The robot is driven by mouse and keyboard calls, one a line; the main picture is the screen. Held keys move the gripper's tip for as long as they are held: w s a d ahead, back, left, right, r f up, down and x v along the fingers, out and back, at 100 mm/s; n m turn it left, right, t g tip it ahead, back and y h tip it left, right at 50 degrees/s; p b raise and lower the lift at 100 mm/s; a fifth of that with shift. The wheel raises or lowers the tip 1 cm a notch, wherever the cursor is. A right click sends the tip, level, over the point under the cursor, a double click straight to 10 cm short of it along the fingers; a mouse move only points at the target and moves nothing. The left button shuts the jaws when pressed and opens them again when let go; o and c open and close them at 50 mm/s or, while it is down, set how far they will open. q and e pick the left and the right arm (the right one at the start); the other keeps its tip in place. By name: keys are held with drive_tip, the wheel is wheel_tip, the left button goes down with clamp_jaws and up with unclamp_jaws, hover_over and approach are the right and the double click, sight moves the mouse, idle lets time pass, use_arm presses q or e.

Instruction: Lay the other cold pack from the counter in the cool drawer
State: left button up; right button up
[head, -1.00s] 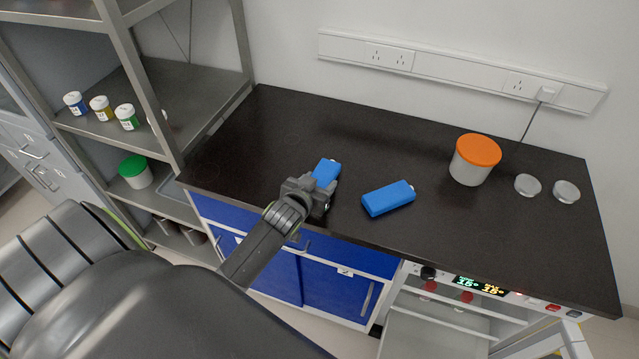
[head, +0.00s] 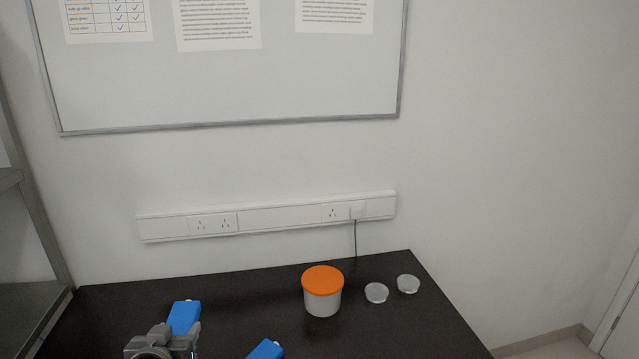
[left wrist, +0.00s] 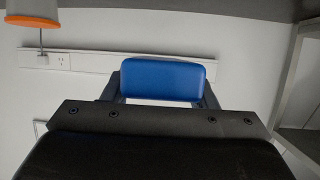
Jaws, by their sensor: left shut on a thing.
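A blue cold pack (head: 184,317) is held in my left gripper (head: 178,334), at the lower left of the head view. In the left wrist view the same pack (left wrist: 162,78) sits between the two fingers of the gripper (left wrist: 160,97), with the wall behind it. It looks raised off the counter, though the height is hard to judge. A second blue cold pack (head: 265,349) lies on the dark counter (head: 245,312) to the right, cut off by the bottom edge. The cool drawer is out of view. My right gripper is not in view.
A white tub with an orange lid (head: 322,291) stands on the counter. Two small clear round dishes (head: 376,293) (head: 408,284) lie right of it. A socket rail (head: 268,216) runs along the wall, with a plugged cable. A metal shelf frame (head: 38,215) stands at the left.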

use_arm(q)
drive_tip(key=s+d+r+m+h, duration=0.1)
drive_tip(key=s+d+r, duration=0.1)
drive_tip(key=d+r, duration=0.45)
drive_tip(key=s+d+r+m+h, duration=0.1)
drive_tip(key=d+r, duration=0.2)
drive_tip(key=r, duration=0.6)
drive_tip(key=w+a+f+n+y, duration=0.1)
drive_tip(key=a+f, duration=0.5)
drive_tip(key=f, duration=0.4)
drive_tip(key=a+f+n+y, duration=0.1)
drive_tip(key=a+f, duration=0.5)
drive_tip(key=f, duration=0.4)
drive_tip(key=shift+w+a+f, duration=0.35)
drive_tip(key=shift+a+f, duration=0.05)
